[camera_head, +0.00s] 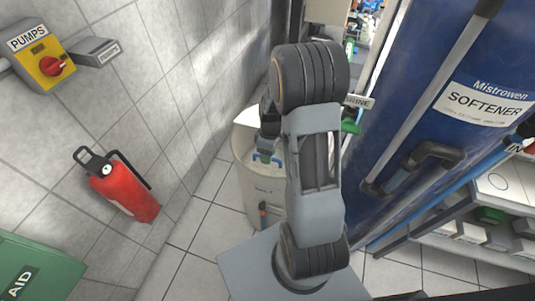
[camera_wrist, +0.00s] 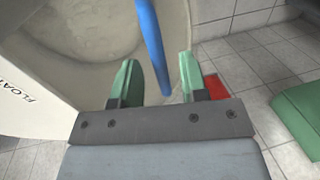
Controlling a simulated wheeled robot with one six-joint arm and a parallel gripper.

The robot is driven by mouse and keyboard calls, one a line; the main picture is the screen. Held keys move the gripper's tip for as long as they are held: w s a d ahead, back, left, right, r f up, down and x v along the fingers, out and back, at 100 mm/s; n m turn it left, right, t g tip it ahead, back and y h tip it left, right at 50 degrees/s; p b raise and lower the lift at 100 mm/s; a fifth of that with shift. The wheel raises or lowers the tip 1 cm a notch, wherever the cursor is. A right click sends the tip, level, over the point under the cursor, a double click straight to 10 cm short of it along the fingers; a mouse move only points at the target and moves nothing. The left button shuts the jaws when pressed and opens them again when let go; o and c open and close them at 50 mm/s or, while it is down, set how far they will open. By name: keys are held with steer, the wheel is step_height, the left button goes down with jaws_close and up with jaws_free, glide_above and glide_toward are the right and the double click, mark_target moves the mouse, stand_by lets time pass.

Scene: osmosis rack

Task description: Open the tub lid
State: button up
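The cream tub (camera_head: 258,190) stands on the tiled floor in the head view, partly hidden behind my arm. Its top is a pale round surface, which also fills the upper left of the wrist view (camera_wrist: 85,25). I cannot tell the lid's exact edge or whether it is raised. A blue bar (camera_wrist: 152,40) crosses the wrist view and runs down between the green fingertips. My gripper (camera_wrist: 157,75) is open, its fingers apart on either side of the bar, with gaps visible. In the head view the gripper end is small, over the tub's top.
A red fire extinguisher (camera_head: 125,190) and a green first aid box (camera_head: 35,268) are at the left by the tiled wall. A blue softener vessel (camera_head: 430,120) with grey pipes stands close on the right. Floor shows left of the tub.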

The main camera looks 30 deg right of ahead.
jaws_close()
steer(key=shift+r, duration=0.1)
stand_by(0.4)
